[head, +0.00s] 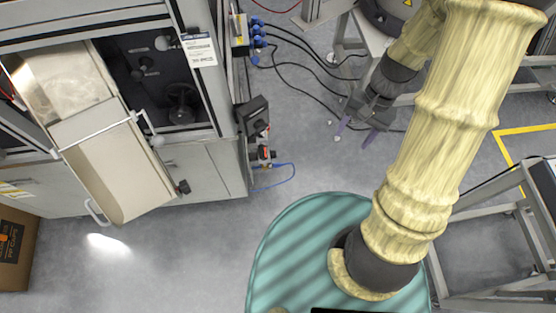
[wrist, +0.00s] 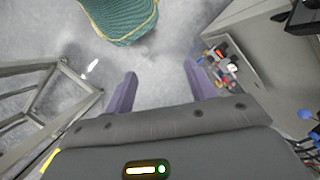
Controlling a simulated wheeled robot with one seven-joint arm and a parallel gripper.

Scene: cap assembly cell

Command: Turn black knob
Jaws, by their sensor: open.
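My gripper (head: 356,130) is open and empty, hanging above the floor to the right of the grey cabinet. In the wrist view its two purple fingers (wrist: 160,74) stand wide apart with only floor between them. A small control unit with black and red parts (head: 265,153) sits on the cabinet's right side, left of my gripper and apart from it. It also shows in the wrist view (wrist: 221,56), just beyond the right finger. A black knob-like part (head: 183,187) sticks out at the cabinet front. I cannot tell which part is the task's black knob.
The cabinet (head: 205,170) has a metal chute (head: 120,180) in front. A black box (head: 253,115) and blue connectors with cables (head: 257,30) are near its right side. A metal frame (head: 490,190) stands at the right. Floor between cabinet and gripper is mostly clear.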

